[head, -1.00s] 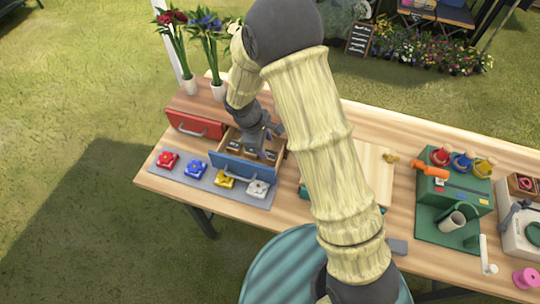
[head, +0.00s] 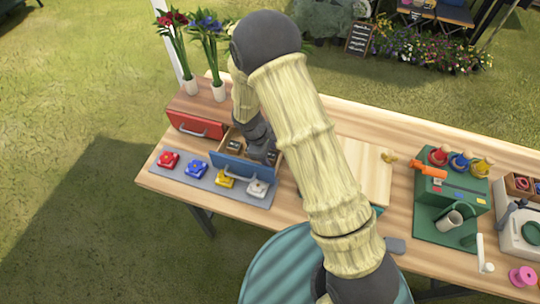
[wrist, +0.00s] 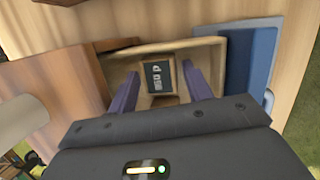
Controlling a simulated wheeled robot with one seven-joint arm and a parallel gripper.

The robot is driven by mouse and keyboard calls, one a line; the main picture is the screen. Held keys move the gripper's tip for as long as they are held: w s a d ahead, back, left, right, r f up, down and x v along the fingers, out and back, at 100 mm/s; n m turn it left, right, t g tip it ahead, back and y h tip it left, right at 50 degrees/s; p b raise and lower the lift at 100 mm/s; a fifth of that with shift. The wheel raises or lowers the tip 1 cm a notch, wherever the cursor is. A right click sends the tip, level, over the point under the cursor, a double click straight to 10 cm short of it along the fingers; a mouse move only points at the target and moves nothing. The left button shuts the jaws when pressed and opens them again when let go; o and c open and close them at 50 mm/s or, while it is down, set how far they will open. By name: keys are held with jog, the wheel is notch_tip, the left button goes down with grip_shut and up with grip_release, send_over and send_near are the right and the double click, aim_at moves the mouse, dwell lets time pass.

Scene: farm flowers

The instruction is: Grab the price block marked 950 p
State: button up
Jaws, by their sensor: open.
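The blue-fronted drawer (head: 240,170) is open, and small dark-faced price blocks sit inside it. One block (head: 233,146) shows at the drawer's left side in the head view. In the wrist view, a price block (wrist: 157,77) with a dark face, wooden edges and pale markings lies in the drawer; the markings look like 950 but are small and turned. My gripper (wrist: 160,88) is open, with one finger on each side of this block. I cannot tell whether the fingers touch it. In the head view, my gripper (head: 263,151) covers the drawer's right part.
A closed red drawer (head: 195,126) is left of the open one. A grey mat (head: 196,173) with red, blue, yellow and white pieces lies in front. Flower vases (head: 219,92) stand behind. A wooden board (head: 362,165) and green station (head: 448,195) are to the right.

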dwell(0.3)
jog(key=c, duration=0.8)
jog(key=shift+r, duration=0.25)
jog(key=shift+c, duration=0.6)
notch_tip(320, 180, up, 10)
jog(key=shift+f+b, duration=0.2)
jog(key=shift+b, duration=0.25)
